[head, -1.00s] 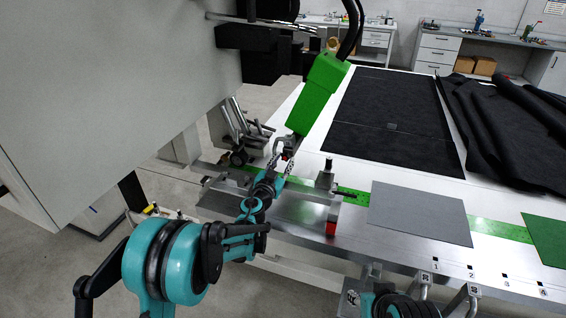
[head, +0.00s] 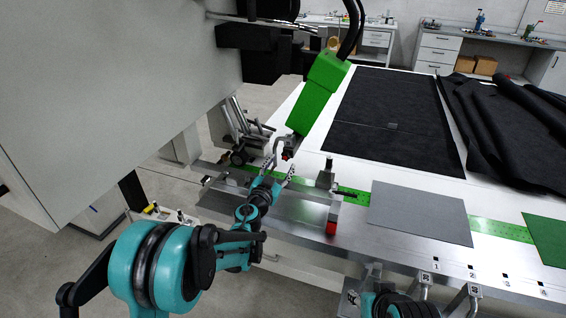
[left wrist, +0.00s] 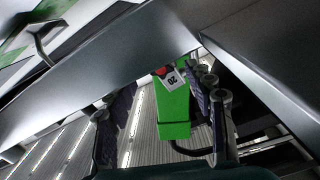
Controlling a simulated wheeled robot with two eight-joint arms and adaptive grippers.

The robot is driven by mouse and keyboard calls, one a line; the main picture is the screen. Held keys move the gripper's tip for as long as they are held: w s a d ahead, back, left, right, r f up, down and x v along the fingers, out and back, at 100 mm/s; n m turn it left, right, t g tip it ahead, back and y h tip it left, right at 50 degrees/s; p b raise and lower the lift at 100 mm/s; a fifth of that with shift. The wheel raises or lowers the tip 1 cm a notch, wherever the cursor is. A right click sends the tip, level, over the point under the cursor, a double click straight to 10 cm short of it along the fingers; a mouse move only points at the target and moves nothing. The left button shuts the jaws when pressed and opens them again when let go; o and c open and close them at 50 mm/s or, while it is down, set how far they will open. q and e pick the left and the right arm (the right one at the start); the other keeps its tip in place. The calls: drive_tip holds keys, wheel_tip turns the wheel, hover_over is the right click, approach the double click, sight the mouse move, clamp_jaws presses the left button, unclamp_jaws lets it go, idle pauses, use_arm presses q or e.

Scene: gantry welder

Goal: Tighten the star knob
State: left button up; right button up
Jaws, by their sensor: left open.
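My left gripper (head: 281,169) is open and empty, with its two fingers apart, over the near left end of the machine table. A small dark knob with a red part (head: 287,154) sits just beyond the fingertips; it is too small to make out a star shape. In the left wrist view, a red and black piece (left wrist: 161,71) shows between the fingers (left wrist: 165,108), beside a white tag reading 20. I cannot tell whether the fingers touch anything.
The green welding head (head: 318,95) hangs close behind the gripper. A large grey machine housing (head: 110,90) fills the left. A grey sheet (head: 420,213) and black fabric (head: 395,120) lie on the table.

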use_arm(q)
drive_tip(key=v, duration=0.9)
drive_tip(key=shift+r, duration=0.1)
